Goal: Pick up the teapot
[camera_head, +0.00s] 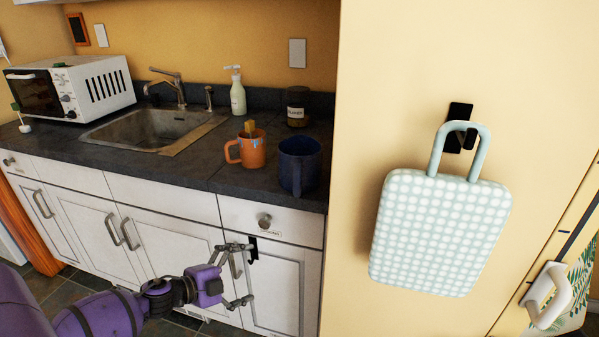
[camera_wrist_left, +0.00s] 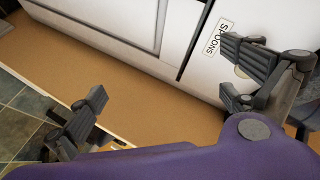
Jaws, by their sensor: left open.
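I cannot make out a teapot in either view. In the head view a dark blue vessel (camera_head: 300,166) and an orange mug (camera_head: 247,150) stand upright on the dark counter; the blue vessel's full shape is hard to tell. My left gripper (camera_head: 243,273) is open and empty in front of the white cabinet doors, below the counter edge and the drawer. Its two fingers stand wide apart in the left wrist view (camera_wrist_left: 165,95), with nothing between them. My right gripper is not in view.
A sink (camera_head: 155,128), a white microwave (camera_head: 72,88), a soap bottle (camera_head: 237,97) and a dark jar (camera_head: 297,106) are along the counter (camera_head: 190,170).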

